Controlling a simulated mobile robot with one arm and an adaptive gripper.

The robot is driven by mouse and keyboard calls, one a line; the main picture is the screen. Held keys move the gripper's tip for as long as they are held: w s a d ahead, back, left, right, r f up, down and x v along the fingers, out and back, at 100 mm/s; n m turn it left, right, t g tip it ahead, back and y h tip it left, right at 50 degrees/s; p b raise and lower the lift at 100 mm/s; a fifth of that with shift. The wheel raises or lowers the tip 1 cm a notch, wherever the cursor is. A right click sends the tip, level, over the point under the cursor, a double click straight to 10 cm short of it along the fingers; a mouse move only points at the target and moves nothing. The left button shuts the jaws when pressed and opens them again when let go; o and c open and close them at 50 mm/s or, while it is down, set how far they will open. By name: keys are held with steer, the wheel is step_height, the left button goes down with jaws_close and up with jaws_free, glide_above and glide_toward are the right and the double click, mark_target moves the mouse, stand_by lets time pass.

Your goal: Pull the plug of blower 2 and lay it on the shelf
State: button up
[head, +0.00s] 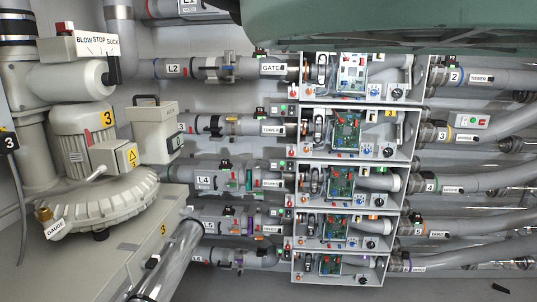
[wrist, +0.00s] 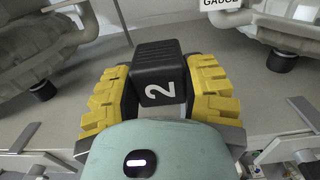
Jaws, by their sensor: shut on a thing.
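My gripper (wrist: 152,95) is shut on a black plug (wrist: 157,68) marked with a white 2 in the wrist view. The yellow ribbed finger pads press on both sides of the plug. The plug's far end points away from me, and its prongs cannot be seen. Behind it is a flat grey-beige surface (wrist: 250,95); I cannot tell whether the plug touches it. The gripper and plug 2 do not show in the head view. I cannot tell which surface is the shelf, and no socket of blower 2 can be made out.
A blower (head: 80,135) marked 3 stands at left in the head view, with a black plug marked 3 (head: 9,141) and its cord beside it. Open boxes with circuit boards (head: 345,132) and grey tubes (head: 470,135) fill the middle and right. Blower bases flank the plug in the wrist view.

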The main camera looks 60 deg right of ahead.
steer(key=shift+w+f+b, duration=0.1)
steer(key=shift+f+b, duration=3)
steer(key=shift+b, duration=1.1)
stand_by(0.7)
steer(key=o, duration=1.3)
